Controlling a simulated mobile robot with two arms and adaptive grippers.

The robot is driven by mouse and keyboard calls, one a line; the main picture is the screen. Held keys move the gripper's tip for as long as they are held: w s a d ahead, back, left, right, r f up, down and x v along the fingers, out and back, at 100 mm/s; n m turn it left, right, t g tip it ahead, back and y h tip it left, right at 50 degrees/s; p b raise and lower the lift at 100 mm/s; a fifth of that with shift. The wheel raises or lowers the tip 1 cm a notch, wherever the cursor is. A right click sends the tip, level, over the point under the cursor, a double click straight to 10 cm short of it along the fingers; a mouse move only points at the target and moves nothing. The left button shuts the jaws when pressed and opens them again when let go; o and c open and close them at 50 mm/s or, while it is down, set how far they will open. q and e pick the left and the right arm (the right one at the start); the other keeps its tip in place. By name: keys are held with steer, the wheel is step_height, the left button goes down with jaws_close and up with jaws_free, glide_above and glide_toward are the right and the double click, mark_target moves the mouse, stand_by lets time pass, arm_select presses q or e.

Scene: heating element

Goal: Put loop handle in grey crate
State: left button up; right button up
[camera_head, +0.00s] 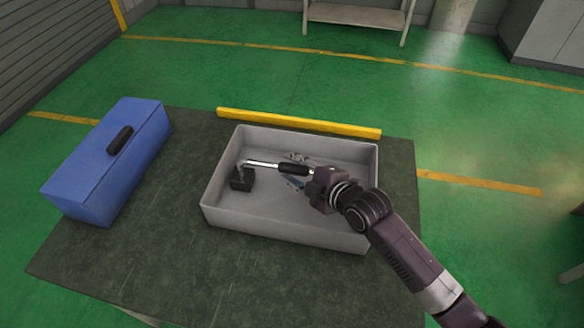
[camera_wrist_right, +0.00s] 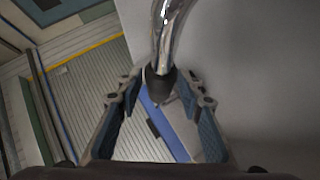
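The loop handle shows in the head view as a bent chrome bar (camera_head: 262,164) with a black grip (camera_head: 296,169) and a black block (camera_head: 242,179) at its far left end. It is within the outline of the grey crate (camera_head: 290,232); I cannot tell whether it touches the floor. My right gripper (camera_head: 293,170) is inside the crate, its fingers spread on either side of the black grip. In the right wrist view the fingers (camera_wrist_right: 160,92) are apart, with the chrome bar (camera_wrist_right: 168,35) and its dark end ahead between them. My left gripper is not in view.
A blue box (camera_head: 90,175) with a black handle stands left of the crate on the dark table (camera_head: 160,270). A yellow bar (camera_head: 300,122) lies behind the crate. The table's front left is clear. The crate walls surround my right gripper.

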steer(key=shift+r, duration=0.2)
steer(key=shift+s+d, duration=0.2)
steer(key=shift+d, duration=0.05)
steer(key=b+v, duration=0.1)
steer(key=v, duration=1)
steer(key=shift+s, duration=0.15)
steer(key=shift+r, duration=0.15)
